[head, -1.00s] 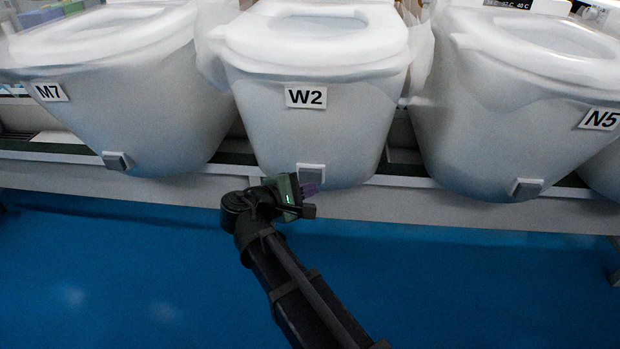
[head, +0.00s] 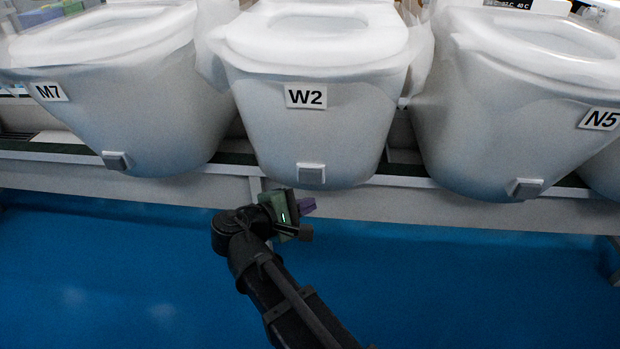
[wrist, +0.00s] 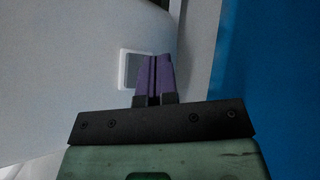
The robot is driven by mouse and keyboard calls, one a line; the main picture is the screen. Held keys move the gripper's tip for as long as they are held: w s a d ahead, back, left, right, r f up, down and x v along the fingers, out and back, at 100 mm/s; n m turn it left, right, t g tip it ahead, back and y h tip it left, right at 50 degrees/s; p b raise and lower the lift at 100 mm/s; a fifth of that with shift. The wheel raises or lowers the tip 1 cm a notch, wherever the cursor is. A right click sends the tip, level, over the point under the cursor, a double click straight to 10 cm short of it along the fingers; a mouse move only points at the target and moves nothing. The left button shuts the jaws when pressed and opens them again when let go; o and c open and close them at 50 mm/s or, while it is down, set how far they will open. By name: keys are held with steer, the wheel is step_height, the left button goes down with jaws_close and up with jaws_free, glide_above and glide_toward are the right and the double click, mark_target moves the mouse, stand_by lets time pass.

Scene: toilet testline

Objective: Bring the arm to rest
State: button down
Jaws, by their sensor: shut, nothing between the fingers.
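My gripper (head: 307,206) has purple fingers and a green body. In the head view it is in front of the bench edge, just below the toilet marked W2 (head: 318,125), and apart from it. In the wrist view my gripper (wrist: 154,78) is shut and empty, its purple fingers side by side. A small square grey button (head: 311,173) sits low on the front of W2. It also shows behind the fingers in the wrist view (wrist: 130,70), partly covered by them.
The toilet marked M7 (head: 130,110) stands to the left and the one marked N5 (head: 510,125) to the right, each with a similar button. They stand on a long bench (head: 420,203). The blue floor (head: 110,270) in front is clear.

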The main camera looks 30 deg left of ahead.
stand_by(0.3)
steer(key=w+d+f+m+g+y, duration=0.1)
steer(key=w+d+f+m+g, duration=0.1)
steer(key=d+f+m+g, duration=0.55)
steer(key=w+d+f+m+g, duration=0.1)
steer(key=d+f+m+g, duration=0.25)
steer(key=d, duration=0.75)
steer(key=w+d+f+m+g+y, duration=0.15)
steer(key=d+m, duration=0.35)
steer(key=d, duration=1)
steer(key=w+d+m+g+y, duration=0.15)
steer(key=d+m, duration=0.35)
steer(key=d, duration=0.9)
step_height(320, 180, up, 37)
steer(key=p, duration=3.8)
steer(key=shift+a+g+y, duration=0.3)
steer(key=shift+a+y, duration=0.1)
